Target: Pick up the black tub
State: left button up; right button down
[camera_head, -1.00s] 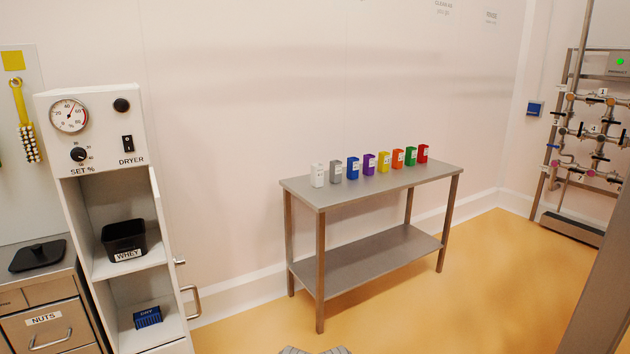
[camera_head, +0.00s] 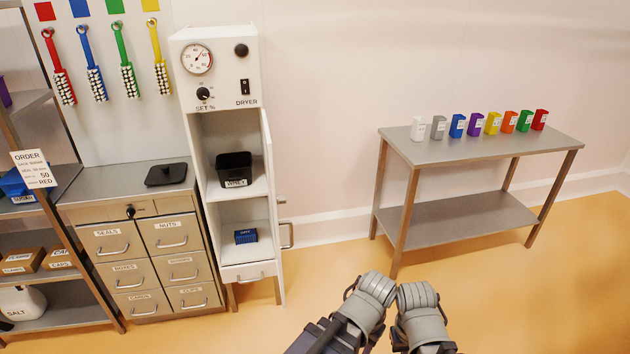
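The black tub (camera_head: 234,170) stands upright on the upper shelf inside the white dryer cabinet (camera_head: 190,40). It is open at the top and has a white label reading WHEY on its front. The dryer's door stands open to the right, so the tub is exposed at the front. Grey rounded links of my two arms show at the bottom middle, well below and to the right of the tub. No fingertips of either gripper can be made out, and nothing of mine touches the tub.
A blue box (camera_head: 246,236) sits on the dryer's lower shelf. A flat black lid-like item (camera_head: 166,174) lies on the drawer cabinet (camera_head: 120,187) to the left. A steel table (camera_head: 470,150) with several coloured containers stands right. Open floor lies in front of the dryer.

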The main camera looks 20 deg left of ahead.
aim_at(235, 172)
jog(key=i+l, duration=0.2)
jog(key=l, duration=0.15)
jog(key=i+l, duration=0.2)
jog(key=l, duration=0.15)
jog(key=i+l, duration=0.2)
jog(key=l, duration=0.15)
jog(key=i+l+u, duration=0.1)
jog(key=u, duration=0.5)
jog(key=l+u, duration=0.1)
jog(key=u, duration=0.85)
jog(key=i+j+z, duration=0.15)
jog(key=i, duration=1.6)
